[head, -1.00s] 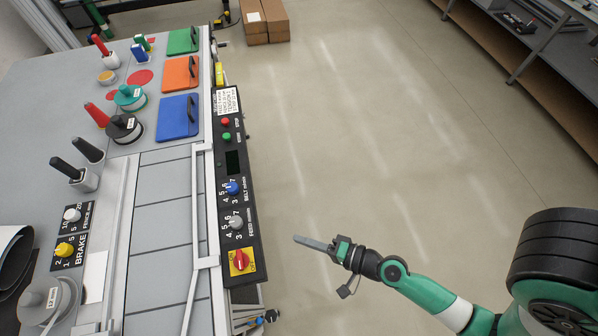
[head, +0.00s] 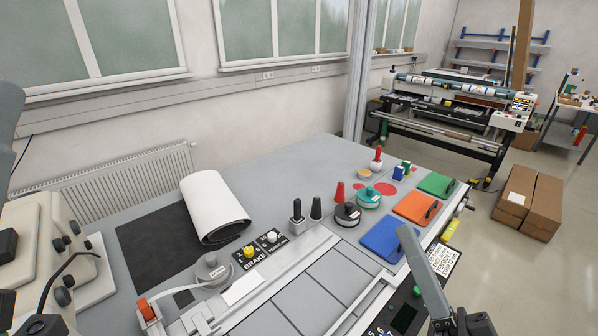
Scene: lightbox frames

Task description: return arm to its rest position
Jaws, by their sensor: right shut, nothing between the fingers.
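My right gripper (head: 409,240) shows at the lower right of the head view, with its grey fingers pointing up and away. It is shut and empty. It is in front of the table's right edge in the picture, and its fingertips overlap the blue square plate (head: 383,240). I cannot tell its height over the table. Most of the right arm is below the picture. My left gripper is not in view.
The work table (head: 290,160) carries orange (head: 412,206) and green (head: 434,183) plates, weights, posts and a white roll (head: 213,205) on a black mat (head: 150,245). Cardboard boxes (head: 530,205) stand on the floor at right. A large machine (head: 450,110) stands behind.

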